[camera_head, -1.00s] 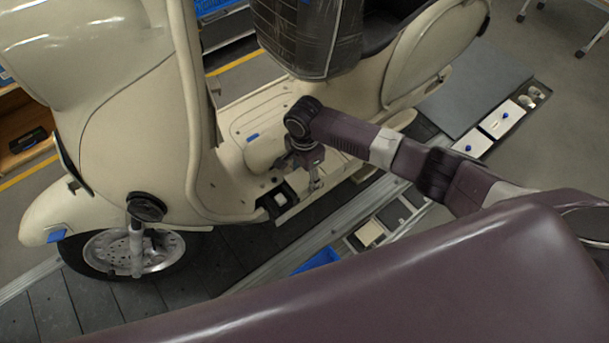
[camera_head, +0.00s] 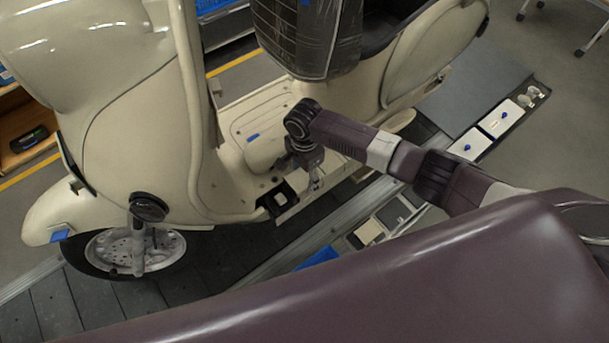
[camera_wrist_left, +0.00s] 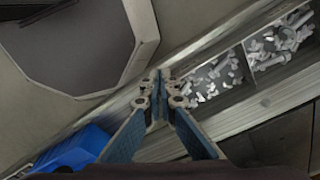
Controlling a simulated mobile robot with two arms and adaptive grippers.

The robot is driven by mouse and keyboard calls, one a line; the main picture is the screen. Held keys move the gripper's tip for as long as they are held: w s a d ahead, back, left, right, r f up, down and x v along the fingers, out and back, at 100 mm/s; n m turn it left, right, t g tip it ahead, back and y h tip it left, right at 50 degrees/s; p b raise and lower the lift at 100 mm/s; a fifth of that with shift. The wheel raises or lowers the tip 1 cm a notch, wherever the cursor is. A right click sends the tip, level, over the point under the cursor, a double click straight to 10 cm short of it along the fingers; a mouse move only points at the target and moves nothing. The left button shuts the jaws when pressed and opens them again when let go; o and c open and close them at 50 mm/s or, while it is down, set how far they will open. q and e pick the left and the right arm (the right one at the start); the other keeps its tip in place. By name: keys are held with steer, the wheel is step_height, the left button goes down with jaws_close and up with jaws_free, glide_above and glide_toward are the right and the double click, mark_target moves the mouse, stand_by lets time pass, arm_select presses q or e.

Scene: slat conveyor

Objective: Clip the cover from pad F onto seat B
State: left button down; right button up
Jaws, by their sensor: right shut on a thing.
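My right gripper (camera_head: 314,183) points down beside the cream scooter's floorboard (camera_head: 262,125), near its lower edge. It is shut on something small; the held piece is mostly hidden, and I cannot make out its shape. Just left of the fingers, a dark open holder (camera_head: 271,205) with a small pale block (camera_head: 281,198) sits at the floorboard's edge. No letters are readable, so I cannot tell which is seat B or pad F. In the left wrist view my left gripper (camera_wrist_left: 160,82) has its blue fingers together at the tips, with nothing visible between them.
A conveyor rail (camera_head: 330,222) runs diagonally beside the scooter. Beyond it are small pads (camera_head: 368,233), a blue bin (camera_head: 318,258) and white trays (camera_head: 467,147). The left wrist view shows metal bins of white fasteners (camera_wrist_left: 212,80) and a blue bin (camera_wrist_left: 75,150).

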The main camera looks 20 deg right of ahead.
mark_target(305, 176)
stand_by(0.4)
steer(key=o, duration=1.2)
steer(key=shift+o, duration=0.2)
step_height(305, 176, up, 12)
